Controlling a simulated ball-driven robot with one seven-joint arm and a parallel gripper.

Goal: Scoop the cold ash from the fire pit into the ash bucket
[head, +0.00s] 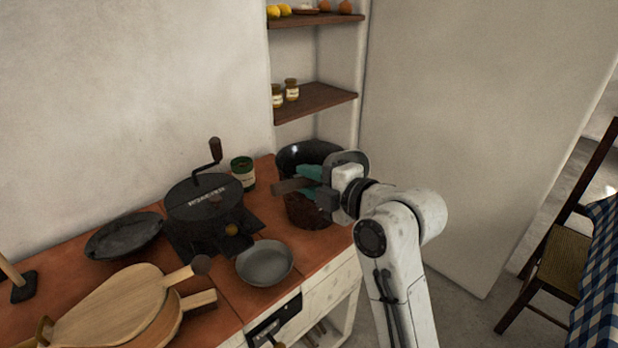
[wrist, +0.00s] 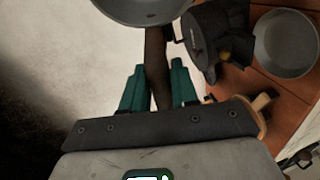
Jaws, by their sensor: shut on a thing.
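My gripper (head: 308,182) is shut on a dark brown handle (wrist: 156,65), held between its green fingers in the wrist view. The handle also shows in the head view (head: 288,186). A grey round metal piece (wrist: 140,10) lies at its far end in the wrist view; I cannot tell whether they are joined. My gripper is in front of a dark, round-rimmed vessel (head: 304,152) at the counter's far corner, hiding part of it. It may be the ash bucket, but I cannot tell. I can make out no ash and no clear fire pit.
Shelves (head: 315,101) are above the corner. A chair (head: 560,262) is right.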

